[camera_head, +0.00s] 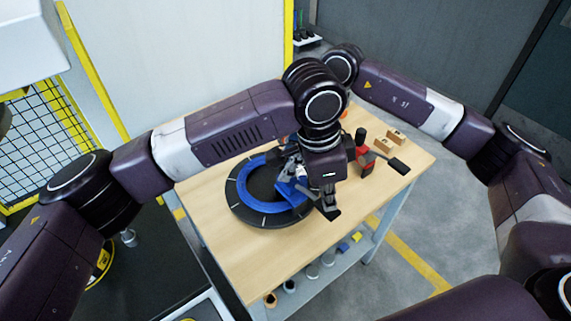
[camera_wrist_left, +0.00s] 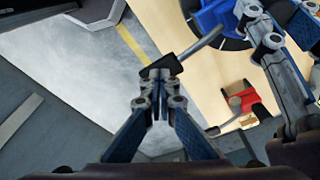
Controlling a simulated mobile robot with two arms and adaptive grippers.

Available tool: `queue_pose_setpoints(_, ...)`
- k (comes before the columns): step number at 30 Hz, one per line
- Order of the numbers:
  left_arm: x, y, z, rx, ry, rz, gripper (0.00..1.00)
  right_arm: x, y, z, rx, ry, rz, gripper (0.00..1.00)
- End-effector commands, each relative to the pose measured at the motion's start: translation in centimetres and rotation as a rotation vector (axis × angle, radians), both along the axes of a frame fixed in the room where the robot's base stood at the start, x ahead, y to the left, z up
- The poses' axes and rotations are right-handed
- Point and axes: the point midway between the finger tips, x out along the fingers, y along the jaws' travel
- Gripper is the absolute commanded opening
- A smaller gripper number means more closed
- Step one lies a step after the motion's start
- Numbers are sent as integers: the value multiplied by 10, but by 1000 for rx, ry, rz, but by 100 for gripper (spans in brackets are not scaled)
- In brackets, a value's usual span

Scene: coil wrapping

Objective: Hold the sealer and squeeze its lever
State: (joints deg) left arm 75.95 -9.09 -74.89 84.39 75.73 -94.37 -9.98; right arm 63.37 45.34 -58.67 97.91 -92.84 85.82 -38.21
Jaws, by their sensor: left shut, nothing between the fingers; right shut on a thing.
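The blue sealer (camera_head: 293,190) stands at the right side of the blue coil (camera_head: 247,178) on a black round turntable (camera_head: 262,219). My right gripper (camera_head: 289,163), partly hidden behind my left wrist, is shut on the sealer. It also shows in the left wrist view (camera_wrist_left: 250,18) beside the blue sealer body (camera_wrist_left: 214,16). My left gripper (camera_head: 329,212) is shut and empty, just right of the sealer. In the left wrist view, its fingertips (camera_wrist_left: 160,69) meet the end of the sealer's grey lever (camera_wrist_left: 202,45); whether they touch is unclear.
A red tool with a black handle (camera_head: 366,161) and small wooden blocks (camera_head: 396,135) lie at the table's right side. The front of the wooden table (camera_head: 262,269) is clear. A lower shelf (camera_head: 325,275) holds several small items.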

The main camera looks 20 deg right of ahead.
Motion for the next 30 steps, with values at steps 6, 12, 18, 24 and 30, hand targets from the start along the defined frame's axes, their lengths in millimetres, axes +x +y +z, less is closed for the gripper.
queue_pose_setpoints(6, -2, -1, 3, -2, 4, -5, 0, -4, -1, -8, -11, 16, 3, 0)
queue_pose_setpoints(12, -3, -2, 3, -4, 4, -5, 0, -4, -2, -8, -12, 16, 2, 0)
queue_pose_setpoints(18, -3, -2, 6, -5, 4, -6, 0, -4, -2, -8, -12, 16, 2, 0)
queue_pose_setpoints(24, -3, -2, 21, -6, 3, -6, 0, -4, -2, -8, -12, 16, 2, 0)
queue_pose_setpoints(30, -3, -2, 41, -7, 3, -6, 0, -4, -2, -8, -12, 16, 2, 0)
